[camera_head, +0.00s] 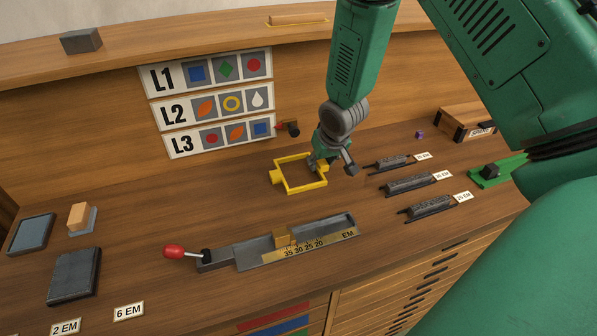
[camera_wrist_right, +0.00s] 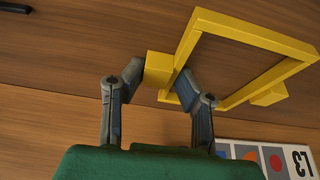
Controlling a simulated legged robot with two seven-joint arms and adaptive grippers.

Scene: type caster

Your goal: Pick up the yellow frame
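The yellow frame (camera_head: 287,189) is a square open frame with a small block on each of two opposite sides, in the middle of the wooden desk. My right gripper (camera_head: 319,163) is at its far right side, reaching down from above. In the right wrist view, the fingers (camera_wrist_right: 160,78) stand on either side of one yellow block of the frame (camera_wrist_right: 240,32) and appear to touch it. The other block sticks out on the far side. I cannot tell whether the frame is clear of the desk. My left gripper is out of view.
A grey composing stick (camera_head: 250,252) with a red-knobbed lever lies in front of the frame. Several dark type pieces (camera_head: 408,184) with labels lie to the right. A sign board (camera_head: 207,106) stands behind on the left.

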